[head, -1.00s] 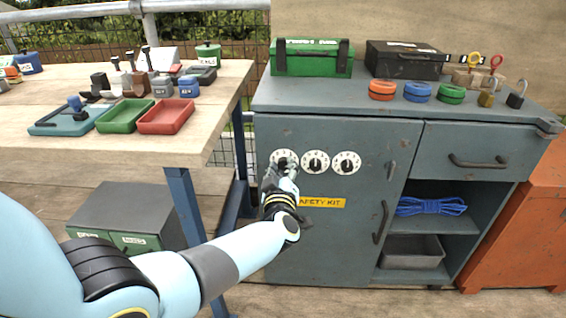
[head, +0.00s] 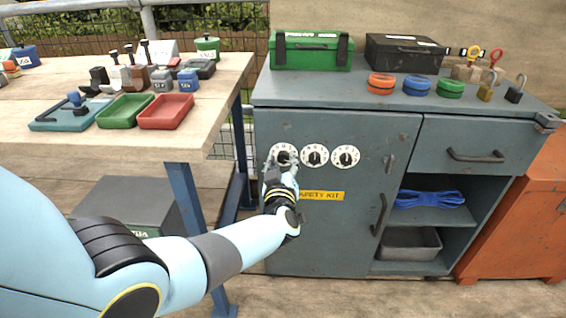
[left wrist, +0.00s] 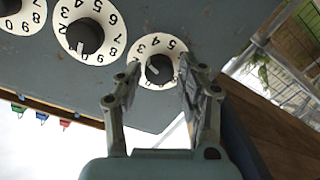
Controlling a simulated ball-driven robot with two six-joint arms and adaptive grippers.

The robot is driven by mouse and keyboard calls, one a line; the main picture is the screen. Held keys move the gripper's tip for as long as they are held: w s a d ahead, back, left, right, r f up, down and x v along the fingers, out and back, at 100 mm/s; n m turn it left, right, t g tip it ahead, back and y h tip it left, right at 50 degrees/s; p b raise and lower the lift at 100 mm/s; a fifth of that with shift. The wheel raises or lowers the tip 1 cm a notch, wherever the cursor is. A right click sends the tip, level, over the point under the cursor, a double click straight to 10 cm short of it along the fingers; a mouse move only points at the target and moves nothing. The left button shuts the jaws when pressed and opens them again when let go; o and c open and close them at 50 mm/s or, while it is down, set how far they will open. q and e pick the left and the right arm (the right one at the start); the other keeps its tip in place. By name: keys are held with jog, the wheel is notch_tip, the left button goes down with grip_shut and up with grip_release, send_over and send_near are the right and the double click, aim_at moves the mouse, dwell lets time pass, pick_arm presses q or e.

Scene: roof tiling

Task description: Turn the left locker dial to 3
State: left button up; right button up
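The left dial (head: 285,149) is a white numbered disc with a dark knob on the grey locker door (head: 340,240). In the left wrist view, the left dial (left wrist: 143,48) appears inverted, with 2, 3, 4 and 5 readable. I cannot tell surely which number its knob points to. My left gripper (head: 281,166) is right in front of this dial and hides its lower part. In the left wrist view, the left gripper (left wrist: 158,76) has its fingers apart, one on each side of the knob, with gaps visible. My right gripper is not in view.
The middle dial (head: 315,155) and right dial (head: 345,156) sit close to the right of it. A yellow label (head: 322,196) is below. The wooden table (head: 110,145) stands left of the locker. A door handle (head: 380,215) projects at the right.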

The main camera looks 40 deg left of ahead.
pick_arm(q)
jog(key=shift+o, duration=0.9)
jog(key=v, duration=1.2)
